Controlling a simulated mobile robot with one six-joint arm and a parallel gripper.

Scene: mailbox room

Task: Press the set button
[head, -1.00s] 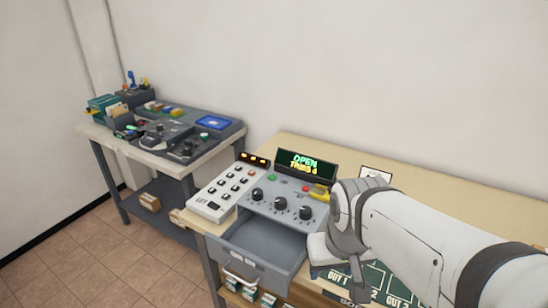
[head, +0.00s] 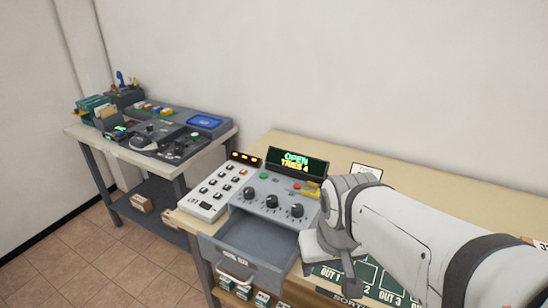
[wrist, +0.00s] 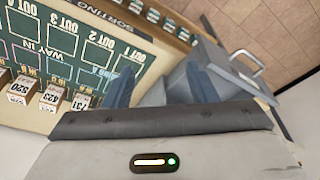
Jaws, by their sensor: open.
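The grey control box (head: 255,212) stands on the near table with three black knobs, a green button (head: 265,175) and a red button (head: 297,186). The white keypad panel (head: 222,192) with several dark keys is on its left. I cannot read which button is marked set. A display (head: 297,161) behind reads "OPEN" and a line like "TRIES 4".
An open grey drawer (head: 262,241) juts out at the table front and shows in the wrist view (wrist: 232,75). A second table (head: 190,165) with trays and devices stands at the left.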

